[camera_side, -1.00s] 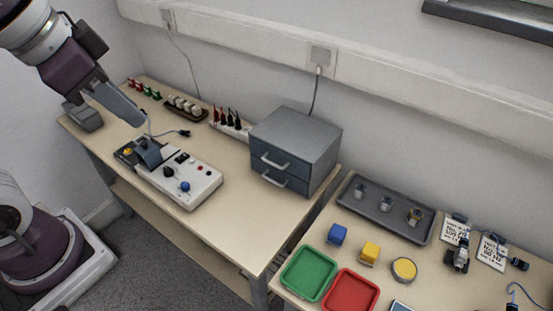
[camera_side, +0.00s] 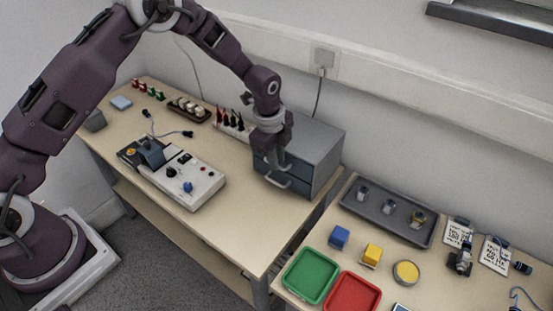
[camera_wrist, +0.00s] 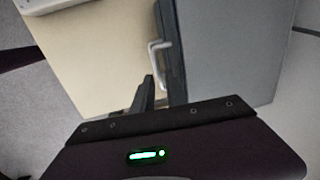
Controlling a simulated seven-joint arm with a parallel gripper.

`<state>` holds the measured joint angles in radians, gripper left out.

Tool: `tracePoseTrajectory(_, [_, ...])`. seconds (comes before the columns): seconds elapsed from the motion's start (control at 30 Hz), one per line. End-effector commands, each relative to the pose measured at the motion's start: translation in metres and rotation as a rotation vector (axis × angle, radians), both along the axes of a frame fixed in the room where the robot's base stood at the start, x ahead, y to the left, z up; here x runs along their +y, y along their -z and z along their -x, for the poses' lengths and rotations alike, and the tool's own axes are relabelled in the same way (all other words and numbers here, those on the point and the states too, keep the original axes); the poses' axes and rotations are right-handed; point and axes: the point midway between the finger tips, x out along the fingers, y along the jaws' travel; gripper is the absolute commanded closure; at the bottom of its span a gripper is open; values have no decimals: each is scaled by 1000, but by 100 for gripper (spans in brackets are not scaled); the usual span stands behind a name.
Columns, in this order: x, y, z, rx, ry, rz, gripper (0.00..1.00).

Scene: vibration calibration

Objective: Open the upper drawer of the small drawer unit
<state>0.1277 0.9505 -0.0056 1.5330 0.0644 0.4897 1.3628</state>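The small drawer unit (camera_side: 318,145) is a grey box with blue-grey drawer fronts, standing at the right end of the workbench. My gripper (camera_side: 275,168) is in front of its front face and covers most of the upper drawer and its handle. The lower handle (camera_side: 277,183) shows just below, and the lower drawer looks shut. In the wrist view, the unit's grey top (camera_wrist: 225,50) is at the right and a pale handle (camera_wrist: 158,58) stands out from its front. My dark gripper fingers (camera_wrist: 148,97) are close to that handle. Whether they are open or touch it I cannot tell.
A white instrument box (camera_side: 185,178) lies on the bench left of the unit. A rack of red and black probes (camera_side: 230,120) is behind my gripper. A second table at right carries a grey tray (camera_side: 350,203) and green (camera_side: 310,274) and red bins. The bench front is clear.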

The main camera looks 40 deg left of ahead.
Motion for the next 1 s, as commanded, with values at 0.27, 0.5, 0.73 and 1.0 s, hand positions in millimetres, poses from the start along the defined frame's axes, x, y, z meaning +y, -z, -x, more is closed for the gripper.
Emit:
tracePoseTrajectory(0.27, [0, 9, -1, 0, -1, 0, 83])
tracePoseTrajectory(0.5, [0, 8, -1, 0, -2, 0, 100])
tracePoseTrajectory(0.73, [0, 8, -1, 0, -2, 0, 100])
tracePoseTrajectory(1.0, [0, 8, -2, -1, -2, 0, 100])
